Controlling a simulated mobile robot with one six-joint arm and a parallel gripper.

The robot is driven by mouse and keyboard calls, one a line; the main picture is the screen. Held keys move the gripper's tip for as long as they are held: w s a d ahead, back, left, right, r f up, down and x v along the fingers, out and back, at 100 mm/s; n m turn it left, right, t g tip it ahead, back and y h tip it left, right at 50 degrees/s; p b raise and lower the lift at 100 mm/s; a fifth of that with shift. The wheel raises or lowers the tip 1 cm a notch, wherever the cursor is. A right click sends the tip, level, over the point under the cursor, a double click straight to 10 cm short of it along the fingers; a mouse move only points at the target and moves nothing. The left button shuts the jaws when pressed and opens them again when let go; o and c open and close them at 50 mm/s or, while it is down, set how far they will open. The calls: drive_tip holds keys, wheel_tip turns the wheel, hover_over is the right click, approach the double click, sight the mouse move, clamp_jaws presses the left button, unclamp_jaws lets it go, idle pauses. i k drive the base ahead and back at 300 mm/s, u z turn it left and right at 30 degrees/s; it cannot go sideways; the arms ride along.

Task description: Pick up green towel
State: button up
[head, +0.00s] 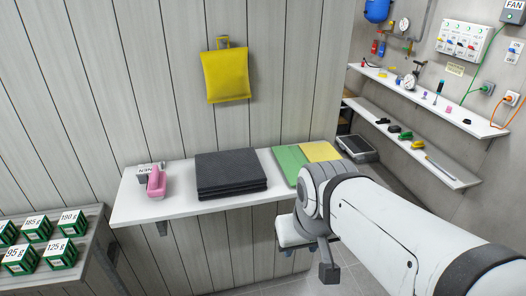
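A flat green cloth (289,157), which looks like the green towel, lies on the right part of the white wall shelf (180,207). A yellow piece (320,151) lies right beside it, touching or nearly so. My arm crosses in front of the green towel's lower right and hides part of that side. My gripper (327,271) seems to be the dark end below the arm, lower in the picture than the shelf and apart from the towel. Its fingers are too hidden to tell open from shut.
A stack of dark grey cloths (230,174) lies left of the towel, and a pink object (156,182) stands farther left. A yellow bag (226,76) hangs above. Green boxes (62,252) stand on a lower left shelf. Two cluttered shelves (430,105) line the right wall.

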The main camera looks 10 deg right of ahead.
sight(291, 159)
drive_tip(key=z, duration=0.05)
drive_tip(key=i, duration=1)
drive_tip(key=u, duration=0.05)
